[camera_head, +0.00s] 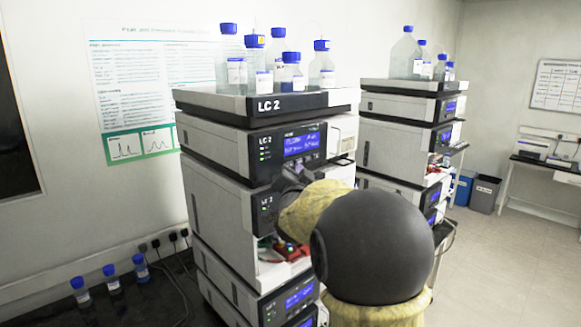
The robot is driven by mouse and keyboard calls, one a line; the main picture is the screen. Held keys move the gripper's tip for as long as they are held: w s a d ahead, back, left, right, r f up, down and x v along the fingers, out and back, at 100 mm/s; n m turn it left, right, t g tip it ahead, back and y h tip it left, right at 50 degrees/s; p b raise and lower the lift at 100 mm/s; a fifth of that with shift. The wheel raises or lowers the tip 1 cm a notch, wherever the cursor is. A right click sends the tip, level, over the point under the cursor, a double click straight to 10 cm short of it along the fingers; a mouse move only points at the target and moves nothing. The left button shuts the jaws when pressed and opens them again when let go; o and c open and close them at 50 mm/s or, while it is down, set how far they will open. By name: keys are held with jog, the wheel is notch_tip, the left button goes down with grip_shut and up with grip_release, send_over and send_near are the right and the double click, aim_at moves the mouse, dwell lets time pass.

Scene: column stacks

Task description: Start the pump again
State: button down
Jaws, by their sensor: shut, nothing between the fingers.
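A column stack of instrument modules labelled LC 2 (280,104) stands in the middle. Its upper module (232,143) has a lit blue display (301,143) and small green lights. I cannot read which module is the pump. My gripper (287,181) is shut and empty at the front of the stack, just below that display. My yellow and dark grey arm hides much of the middle modules' front. I cannot tell whether the fingertips touch the panel. A lower module (296,299) also has a lit blue display.
Blue-capped bottles (255,62) stand in the top tray (222,101). A second similar stack (397,139) is close behind on the right. Blue and grey bins (484,194) and open floor are at the right.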

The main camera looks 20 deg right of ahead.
jog(key=s+b, duration=0.1)
jog(key=s+d+b, duration=0.1)
jog(key=s, duration=0.1)
jog(key=s+b, duration=0.1)
jog(key=shift+s+d+b, duration=0.35)
dwell(0.8)
jog(key=s+a+f+n+g+y, duration=0.25)
jog(key=a+f, duration=0.25)
jog(key=f, duration=0.5)
jog(key=s+a+f+n+g+y, duration=0.2)
jog(key=a+f+n+g+y, duration=0.25)
jog(key=f, duration=0.55)
jog(key=s+a+f+n+g+b, duration=0.1)
jog(key=s+a+f+g, duration=0.3)
jog(key=s+f, duration=0.4)
jog(key=s+a+f+n+g+y, duration=0.1)
jog(key=s+a+f+n+g, duration=0.2)
jog(key=s+f, duration=0.5)
jog(key=s+n+g, duration=0.1)
jog(key=s, duration=0.3)
jog(key=shift+s+a+b, duration=0.2)
jog(key=shift+a+b, duration=0.15)
jog(key=shift+a, duration=0.05)
